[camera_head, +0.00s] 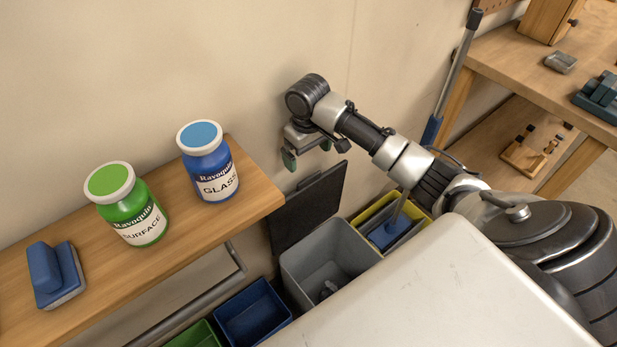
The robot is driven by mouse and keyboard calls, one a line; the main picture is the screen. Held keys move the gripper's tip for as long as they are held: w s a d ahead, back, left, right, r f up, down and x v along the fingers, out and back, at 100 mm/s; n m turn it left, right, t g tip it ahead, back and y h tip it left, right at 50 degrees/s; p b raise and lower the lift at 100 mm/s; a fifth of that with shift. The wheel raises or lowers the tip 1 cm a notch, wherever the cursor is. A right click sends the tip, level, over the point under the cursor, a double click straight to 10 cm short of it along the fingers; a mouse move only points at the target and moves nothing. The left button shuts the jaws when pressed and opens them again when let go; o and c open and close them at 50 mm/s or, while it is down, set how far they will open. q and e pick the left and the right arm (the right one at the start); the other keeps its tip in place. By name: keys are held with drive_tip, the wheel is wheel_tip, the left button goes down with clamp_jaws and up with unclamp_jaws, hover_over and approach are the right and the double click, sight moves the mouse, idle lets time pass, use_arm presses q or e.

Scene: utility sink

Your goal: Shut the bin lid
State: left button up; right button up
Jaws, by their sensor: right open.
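The grey bin (333,257) stands on the floor by the wall, below the right end of the wooden shelf. Its dark lid (308,207) stands raised, tilted up toward the wall, so the bin is open. Something small and dark lies inside the bin. My right gripper (306,153) is open and empty, with green-tipped fingers, just above the top edge of the lid. I see no clear contact between them. My left gripper is not in view.
The wooden shelf (257,195) holds a green jar (136,212), a blue jar (210,165) and a blue brush (55,272). A blue bin (252,312) and a yellow-rimmed mop bucket (377,215) flank the grey bin. A workbench (515,60) stands at the right.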

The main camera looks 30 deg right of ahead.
sight(309, 177)
drive_tip(key=shift+d+f, duration=0.2)
drive_tip(key=shift+d, duration=0.2)
wheel_tip(309, 177, down, 10)
drive_tip(key=shift+a+r+b, duration=0.1)
drive_tip(key=shift+r+b, duration=0.05)
drive_tip(key=shift+b, duration=0.35)
